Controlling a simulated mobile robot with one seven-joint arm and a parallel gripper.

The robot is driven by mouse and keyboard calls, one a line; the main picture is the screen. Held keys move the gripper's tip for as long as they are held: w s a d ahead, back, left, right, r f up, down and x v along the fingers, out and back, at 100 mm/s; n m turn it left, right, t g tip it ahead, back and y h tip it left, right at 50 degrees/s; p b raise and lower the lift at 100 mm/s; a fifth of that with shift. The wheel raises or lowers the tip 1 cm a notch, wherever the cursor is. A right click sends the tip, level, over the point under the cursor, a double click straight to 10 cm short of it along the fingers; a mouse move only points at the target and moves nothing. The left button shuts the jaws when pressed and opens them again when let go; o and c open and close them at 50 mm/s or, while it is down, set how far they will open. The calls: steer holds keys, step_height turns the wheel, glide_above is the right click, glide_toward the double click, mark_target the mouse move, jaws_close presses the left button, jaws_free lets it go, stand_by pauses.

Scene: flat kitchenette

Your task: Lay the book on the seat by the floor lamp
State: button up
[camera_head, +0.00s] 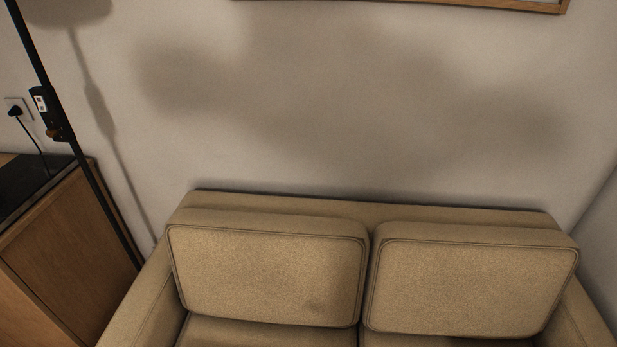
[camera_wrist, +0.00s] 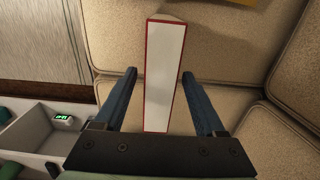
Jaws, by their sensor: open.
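The book (camera_wrist: 165,75) shows in the wrist view as a long white page block with thin red cover edges. It is between the two fingers of my gripper (camera_wrist: 159,73), which is open, with a finger on each side. Beige sofa upholstery (camera_wrist: 222,50) lies behind the book; whether the book rests on it is unclear. In the head view the sofa has two back cushions, and only a strip of the left seat (camera_head: 265,333) shows, on the floor lamp's side. The floor lamp (camera_head: 90,180) is a dark pole at the left. The book and gripper are outside the head view.
A wooden cabinet (camera_head: 75,255) with a dark top stands left of the sofa, behind the lamp pole. The sofa's left arm (camera_head: 140,310) borders the left seat. A picture frame (camera_head: 470,3) hangs above.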

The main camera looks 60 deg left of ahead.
step_height(320, 180, up, 11)
steer(key=shift+f+p, duration=0.15)
steer(key=shift+p, duration=0.9)
steer(key=w+a+r+n+t+y, duration=0.3)
steer(key=w+r+t, duration=0.4)
steer(key=w+r, duration=1.05)
steer(key=w+d+r+t+y, duration=0.25)
steer(key=w+r+t, duration=0.35)
steer(key=r, duration=0.8)
steer(key=w+d+r+n+t+h, duration=0.1)
steer(key=d+r+t, duration=0.35)
steer(key=r, duration=0.65)
steer(key=w+d+r+n+t+h, duration=0.1)
steer(key=d+r+n+t, duration=0.15)
steer(key=d+r, duration=0.65)
steer(key=s+d+r+n+t+h, duration=0.1)
steer(key=s+d+r+t, duration=0.1)
steer(key=s+r, duration=0.3)
steer(key=s+d+r+t+h, duration=0.2)
steer(key=s+r+t, duration=0.3)
steer(key=r, duration=0.8)
steer(key=shift+s+d+r+n, duration=0.35)
steer(key=shift+s+d+r, duration=0.05)
steer(key=shift+s+d, duration=0.1)
